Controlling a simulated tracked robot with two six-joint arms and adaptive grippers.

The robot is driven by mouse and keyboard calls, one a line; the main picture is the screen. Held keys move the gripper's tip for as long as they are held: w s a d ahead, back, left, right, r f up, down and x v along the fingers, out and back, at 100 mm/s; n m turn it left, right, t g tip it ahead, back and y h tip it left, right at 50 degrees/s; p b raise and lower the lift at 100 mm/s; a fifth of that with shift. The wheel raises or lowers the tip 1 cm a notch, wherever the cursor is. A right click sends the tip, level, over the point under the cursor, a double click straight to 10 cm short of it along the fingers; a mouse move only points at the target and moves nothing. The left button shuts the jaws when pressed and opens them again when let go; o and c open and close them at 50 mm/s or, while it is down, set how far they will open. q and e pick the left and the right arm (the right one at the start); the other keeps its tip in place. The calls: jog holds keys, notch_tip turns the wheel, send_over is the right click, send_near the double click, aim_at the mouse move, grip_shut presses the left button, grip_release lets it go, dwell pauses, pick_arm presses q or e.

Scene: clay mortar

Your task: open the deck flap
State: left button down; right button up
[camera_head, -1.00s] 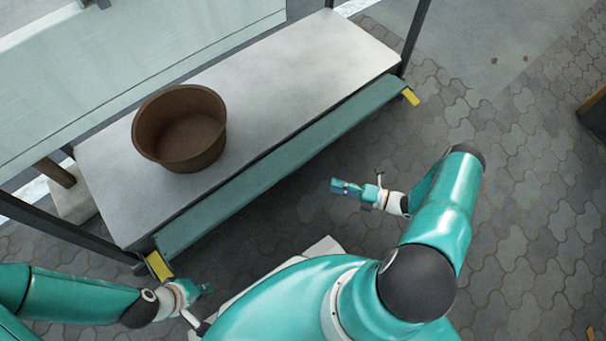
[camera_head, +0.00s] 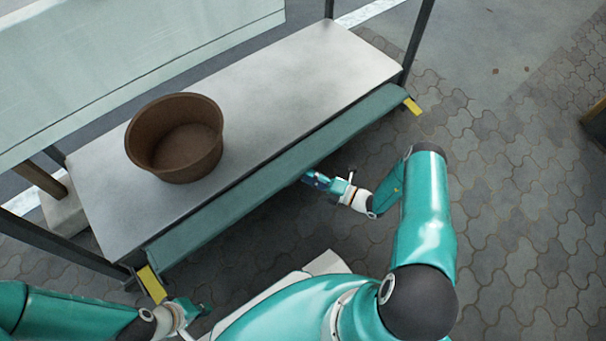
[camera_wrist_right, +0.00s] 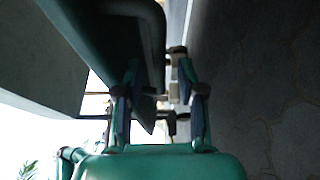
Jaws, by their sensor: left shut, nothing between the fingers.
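The deck flap (camera_head: 290,168) is a long teal panel along the front edge of the grey deck (camera_head: 300,75), with a yellow tab at each end. It hangs sloping from the deck edge. My right gripper (camera_head: 308,180) is at the flap's lower edge, near its middle. In the right wrist view its two fingers (camera_wrist_right: 160,105) stand apart, with the flap's dark edge (camera_wrist_right: 120,40) beside and partly between them; contact cannot be told. My left gripper (camera_head: 203,309) is shut and empty, below the flap's left end and close to the left yellow tab (camera_head: 151,284).
A brown clay tub (camera_head: 174,138) stands on the left part of the deck. Dark posts (camera_head: 417,42) rise at the deck's corners. A pale panel (camera_head: 120,65) lies behind it.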

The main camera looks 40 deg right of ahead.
jog(key=shift+x, duration=1.4)
jog(key=shift+c, duration=0.2)
grip_shut()
